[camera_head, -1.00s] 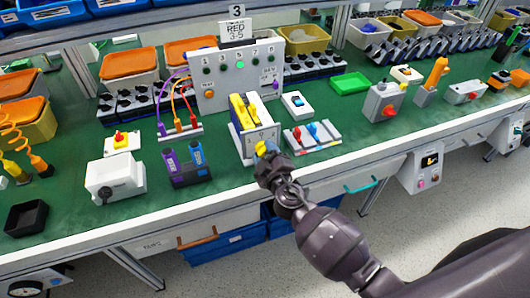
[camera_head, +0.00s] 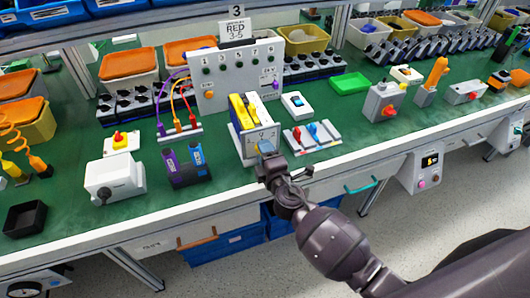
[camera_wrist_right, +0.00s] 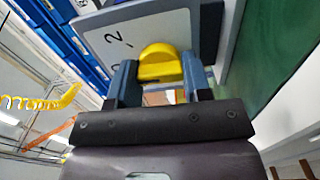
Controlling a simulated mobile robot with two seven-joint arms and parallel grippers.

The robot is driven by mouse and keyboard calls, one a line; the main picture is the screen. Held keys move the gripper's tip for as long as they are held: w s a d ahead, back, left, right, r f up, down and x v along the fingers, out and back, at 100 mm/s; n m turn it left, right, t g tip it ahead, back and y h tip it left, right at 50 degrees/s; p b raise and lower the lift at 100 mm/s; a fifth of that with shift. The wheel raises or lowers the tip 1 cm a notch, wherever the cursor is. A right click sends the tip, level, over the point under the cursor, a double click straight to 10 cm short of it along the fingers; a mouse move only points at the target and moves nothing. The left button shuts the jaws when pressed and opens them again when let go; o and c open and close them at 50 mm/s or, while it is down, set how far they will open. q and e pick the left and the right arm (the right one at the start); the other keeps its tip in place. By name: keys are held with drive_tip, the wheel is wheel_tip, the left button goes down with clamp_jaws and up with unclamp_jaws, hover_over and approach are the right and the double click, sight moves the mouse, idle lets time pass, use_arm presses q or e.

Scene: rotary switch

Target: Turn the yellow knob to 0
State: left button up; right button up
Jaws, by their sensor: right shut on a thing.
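The yellow knob (camera_wrist_right: 158,62) is on the pale front plate (camera_wrist_right: 133,32) of a box in the right wrist view. A "2" and part of another digit show to the left of the knob. In the head view this box (camera_head: 262,136) stands near the table's front edge, and the gripper hides the knob there. My right gripper (camera_wrist_right: 160,76), with blue-grey fingers, is shut on the knob, one finger at each side. In the head view the gripper (camera_head: 265,149) is at the box's front face. My left gripper is not in view.
Left of the box are a blue-and-purple holder (camera_head: 186,166) and a grey switch box (camera_head: 115,178). To the right is a tray with red and blue levers (camera_head: 312,134). A lamp panel (camera_head: 238,75) stands behind. The green tabletop has free room at the front left.

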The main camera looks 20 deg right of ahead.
idle(0.3)
drive_tip(key=o, duration=0.9)
drive_tip(key=s+b, duration=0.1)
drive_tip(key=s, duration=0.9)
drive_tip(key=shift+s+d, duration=0.15)
drive_tip(key=shift+s, duration=0.25)
